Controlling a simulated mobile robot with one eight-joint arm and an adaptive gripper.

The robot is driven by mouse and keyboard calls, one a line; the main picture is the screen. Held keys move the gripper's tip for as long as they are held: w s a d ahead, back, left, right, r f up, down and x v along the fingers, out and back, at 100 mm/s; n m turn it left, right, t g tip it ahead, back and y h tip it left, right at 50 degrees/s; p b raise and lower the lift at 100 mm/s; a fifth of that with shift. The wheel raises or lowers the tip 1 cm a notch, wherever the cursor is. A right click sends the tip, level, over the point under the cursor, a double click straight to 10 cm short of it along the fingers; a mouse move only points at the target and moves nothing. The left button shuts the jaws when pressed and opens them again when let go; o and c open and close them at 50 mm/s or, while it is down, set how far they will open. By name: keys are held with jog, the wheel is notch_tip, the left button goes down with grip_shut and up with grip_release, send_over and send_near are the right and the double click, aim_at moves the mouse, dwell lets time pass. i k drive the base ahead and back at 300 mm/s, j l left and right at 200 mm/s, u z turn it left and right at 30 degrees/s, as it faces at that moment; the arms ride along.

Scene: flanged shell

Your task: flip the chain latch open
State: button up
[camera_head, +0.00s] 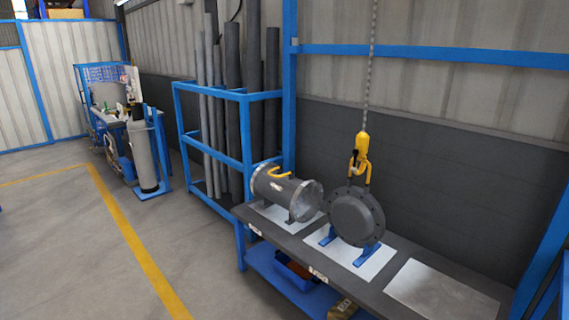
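A yellow chain hoist hook block (361,150) hangs from a grey chain (371,60) on the right side of the view. Its lower hook part reaches down to the top of a dark round flanged shell (356,215), which stands upright on blue supports (368,255). The latch on the hook is too small to tell whether it is open or shut. My gripper is not in view.
A grey flanged pipe (285,192) with a yellow handle lies on the same dark workbench (290,242). A bare light plate (441,291) is at the bench's right. A blue rack (215,140) of long pipes stands behind left. The floor at left is clear.

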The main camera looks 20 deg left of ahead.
aim_at(356, 152)
jog(key=k+j, duration=0.1)
jog(key=j, duration=0.5)
jog(key=k+j+u, duration=0.15)
jog(key=j, duration=0.4)
jog(key=i+l+z, duration=0.15)
jog(key=i, duration=0.8)
jog(key=i+l+z, duration=0.2)
jog(key=i, duration=0.75)
jog(key=k+j, duration=0.05)
